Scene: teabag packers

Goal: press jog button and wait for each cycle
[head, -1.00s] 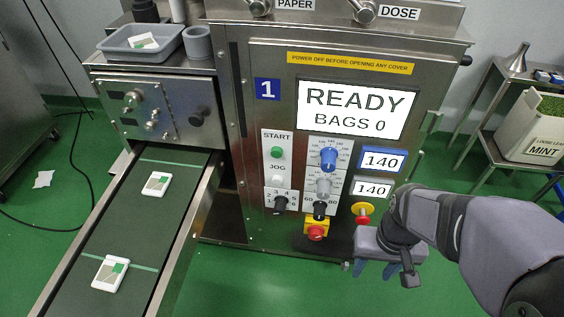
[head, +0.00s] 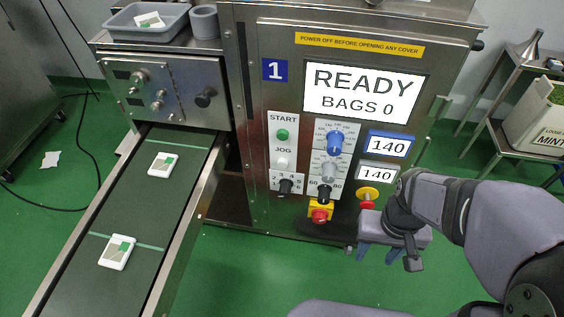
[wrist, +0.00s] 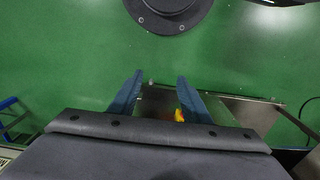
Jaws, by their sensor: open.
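The white jog button (head: 283,162) sits under the JOG label on the machine's front panel, below the green start button (head: 282,135). The machine's screen (head: 361,92) reads READY and BAGS 0. My gripper (head: 377,254) is low at the right of the panel, right of and below the jog button and apart from it. Its two blue fingers point downward, open and empty. In the wrist view, the fingers of my gripper (wrist: 155,92) stand apart over the green floor.
A conveyor (head: 127,200) at the left carries two tea packets (head: 163,164). A side table with a MINT bin (head: 545,125) stands at the right.

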